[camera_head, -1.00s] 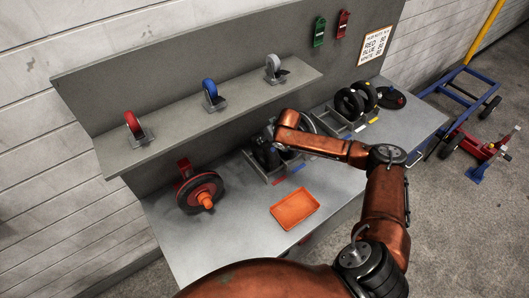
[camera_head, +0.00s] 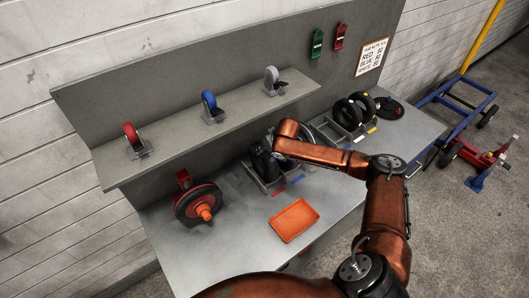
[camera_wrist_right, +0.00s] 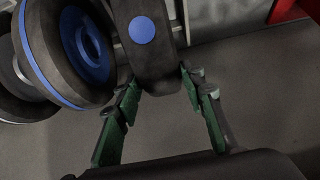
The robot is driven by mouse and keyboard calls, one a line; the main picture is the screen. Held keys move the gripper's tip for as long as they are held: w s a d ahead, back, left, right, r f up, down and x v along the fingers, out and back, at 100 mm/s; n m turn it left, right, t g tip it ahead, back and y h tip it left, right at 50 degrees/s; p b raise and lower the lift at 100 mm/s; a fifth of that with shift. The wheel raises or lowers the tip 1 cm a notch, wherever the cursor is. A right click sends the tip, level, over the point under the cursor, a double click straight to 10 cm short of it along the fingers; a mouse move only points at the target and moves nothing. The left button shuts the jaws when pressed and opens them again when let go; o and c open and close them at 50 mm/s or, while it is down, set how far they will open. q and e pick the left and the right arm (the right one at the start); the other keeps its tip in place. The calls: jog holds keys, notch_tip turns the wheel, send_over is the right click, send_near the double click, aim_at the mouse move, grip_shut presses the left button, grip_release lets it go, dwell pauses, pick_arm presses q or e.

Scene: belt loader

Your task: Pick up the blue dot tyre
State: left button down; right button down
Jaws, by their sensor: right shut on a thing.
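The blue dot tyre (camera_wrist_right: 148,62) is black with a round blue dot on its face, at the top middle of the right wrist view. The green-padded fingers of my right gripper (camera_wrist_right: 158,92) are on either side of its lower edge, shut on it. In the head view my right gripper (camera_head: 264,158) is a dark shape over the near rack (camera_head: 263,186); the tyre cannot be told apart there. My left gripper is not in view.
A wheel with a blue hub (camera_wrist_right: 92,48) stands close left of the tyre. Another rack (camera_head: 330,131) with black tyres is farther right. An orange tray (camera_head: 294,220) and a red wheel device (camera_head: 198,203) are on the bench. A shelf (camera_head: 175,138) holds three castors.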

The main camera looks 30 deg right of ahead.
jog(key=shift+w+r, duration=0.1)
jog(key=shift+r, duration=0.75)
jog(key=s+r, duration=0.1)
jog(key=r, duration=0.1)
jog(key=s+a+r, duration=0.1)
jog(key=r, duration=0.1)
jog(key=s+r+b, duration=0.1)
jog(key=s+r, duration=0.1)
jog(key=shift+s+a+r, duration=0.1)
jog(key=shift+a, duration=0.3)
jog(key=s+a+r+b, duration=0.4)
jog(key=s+a+r, duration=0.25)
jog(key=s, duration=0.35)
jog(key=w+d+f, duration=0.2)
jog(key=w, duration=0.1)
jog(key=w+d+f+p, duration=0.1)
jog(key=w+d+f, duration=0.2)
jog(key=w, duration=0.1)
jog(key=w+d+f, duration=0.3)
jog(key=shift+w+p, duration=0.35)
jog(key=shift+w+d+f, duration=0.25)
jog(key=shift+f, duration=1.65)
jog(key=shift+f+p, duration=0.1)
jog(key=shift+p, duration=0.25)
